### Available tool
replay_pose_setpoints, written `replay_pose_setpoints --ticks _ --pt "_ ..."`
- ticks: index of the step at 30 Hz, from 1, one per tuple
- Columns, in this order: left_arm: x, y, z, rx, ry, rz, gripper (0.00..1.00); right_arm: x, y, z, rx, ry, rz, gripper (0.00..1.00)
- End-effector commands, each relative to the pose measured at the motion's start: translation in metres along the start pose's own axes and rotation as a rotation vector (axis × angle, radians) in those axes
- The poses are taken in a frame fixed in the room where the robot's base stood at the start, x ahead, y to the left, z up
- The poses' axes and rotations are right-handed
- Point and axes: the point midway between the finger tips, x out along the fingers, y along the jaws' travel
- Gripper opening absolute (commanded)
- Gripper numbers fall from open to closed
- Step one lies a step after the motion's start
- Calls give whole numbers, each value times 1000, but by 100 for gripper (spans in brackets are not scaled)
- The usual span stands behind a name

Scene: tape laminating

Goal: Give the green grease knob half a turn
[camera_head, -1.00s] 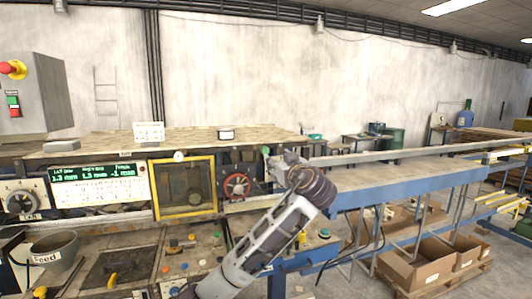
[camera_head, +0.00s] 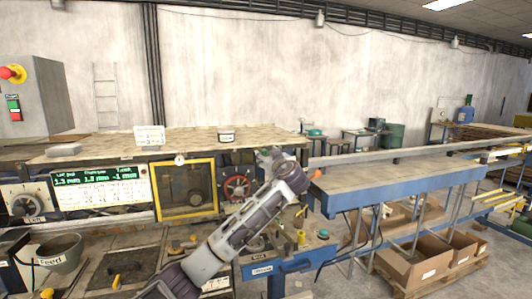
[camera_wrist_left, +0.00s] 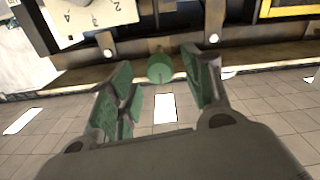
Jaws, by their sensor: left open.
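The green grease knob (camera_wrist_left: 160,68) shows in the left wrist view as a small round green cylinder at the front edge of the machine. My left gripper (camera_wrist_left: 158,80) is open, with its green-padded fingers on either side of the line to the knob. The knob appears beyond or level with the fingertips, and I see no contact. In the head view my left gripper (camera_head: 268,156) is small and partly hidden by its own wrist, near the machine's right end. I cannot make out the knob there. My right gripper is in neither current view.
A red handwheel (camera_head: 237,187) and a yellow-framed window (camera_head: 186,190) are left of my gripper. A blue-framed conveyor table (camera_head: 400,183) extends right. In the wrist view a numbered plate (camera_wrist_left: 92,14) is upper left, and a white label (camera_wrist_left: 165,108) lies below the knob.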

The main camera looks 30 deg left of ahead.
Motion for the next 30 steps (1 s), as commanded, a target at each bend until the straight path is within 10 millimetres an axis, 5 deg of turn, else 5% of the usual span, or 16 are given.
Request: replay_pose_setpoints --ticks 7,19,30 --pt "19 0 -2 1 1 0 50 -8 4 0 -2 -1 4 51" --pt "23 0 0 -1 1 1 50 -8 5 0 -2 -1 5 51" --pt "23 0 0 -1 0 1 3 -8 2 0 -1 -1 2 51"
